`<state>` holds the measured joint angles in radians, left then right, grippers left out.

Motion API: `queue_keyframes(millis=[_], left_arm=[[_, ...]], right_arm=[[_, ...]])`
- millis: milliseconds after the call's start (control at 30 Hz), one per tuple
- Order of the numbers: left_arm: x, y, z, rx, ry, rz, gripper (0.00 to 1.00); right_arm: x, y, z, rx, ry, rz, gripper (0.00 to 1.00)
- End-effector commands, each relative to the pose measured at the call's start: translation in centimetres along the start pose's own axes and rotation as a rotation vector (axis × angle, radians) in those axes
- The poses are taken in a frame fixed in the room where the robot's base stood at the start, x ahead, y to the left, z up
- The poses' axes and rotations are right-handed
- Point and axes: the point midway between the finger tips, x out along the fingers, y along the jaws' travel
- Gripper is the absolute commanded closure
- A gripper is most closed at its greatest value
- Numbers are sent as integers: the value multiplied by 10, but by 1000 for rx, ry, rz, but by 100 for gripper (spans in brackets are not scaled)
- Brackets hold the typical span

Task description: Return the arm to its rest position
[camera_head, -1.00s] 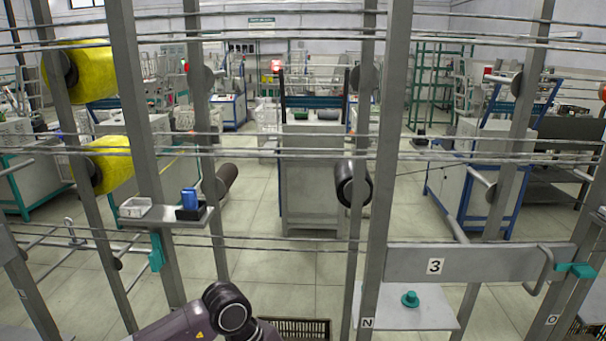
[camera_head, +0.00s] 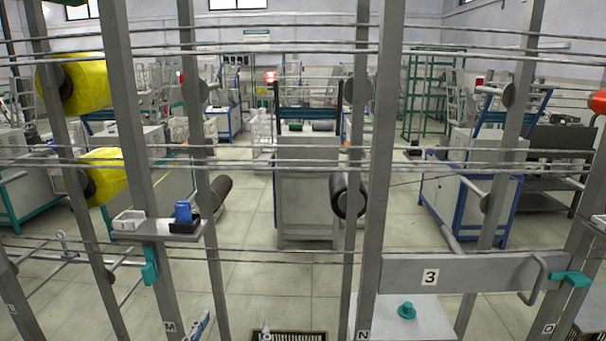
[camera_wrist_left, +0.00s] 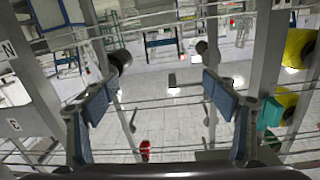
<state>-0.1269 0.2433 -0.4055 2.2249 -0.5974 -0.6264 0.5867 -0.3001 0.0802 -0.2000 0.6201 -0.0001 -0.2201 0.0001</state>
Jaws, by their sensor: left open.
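My left gripper (camera_wrist_left: 157,95) is open in the left wrist view, with its blue-padded fingers wide apart and nothing between them. In the head view only parts of its fingers (camera_head: 200,325) show at the bottom edge, in front of the metal rack; the rest of that arm is out of frame. It appears to hold nothing. My right gripper is not in view.
A rack of grey posts (camera_head: 147,170) and horizontal bars stands close ahead. It carries yellow bobbins (camera_head: 103,176), a dark bobbin (camera_head: 348,195), a small shelf (camera_head: 160,231) with a blue item (camera_head: 183,211), and a panel marked 3 (camera_head: 470,272).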

Motion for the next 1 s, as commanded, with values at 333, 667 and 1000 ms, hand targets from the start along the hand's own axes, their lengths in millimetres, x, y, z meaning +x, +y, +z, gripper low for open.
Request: queue_keyframes(millis=[333, 667, 1000], left_arm=[[-139, -40, 187, -30, -776, -66, 21], [-264, -21, 244, -23, -1193, 93, 21], [-256, -8, 334, -18, -1261, 120, 21]], right_arm=[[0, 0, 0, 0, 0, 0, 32], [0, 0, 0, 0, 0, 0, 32], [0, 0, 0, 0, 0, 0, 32]])
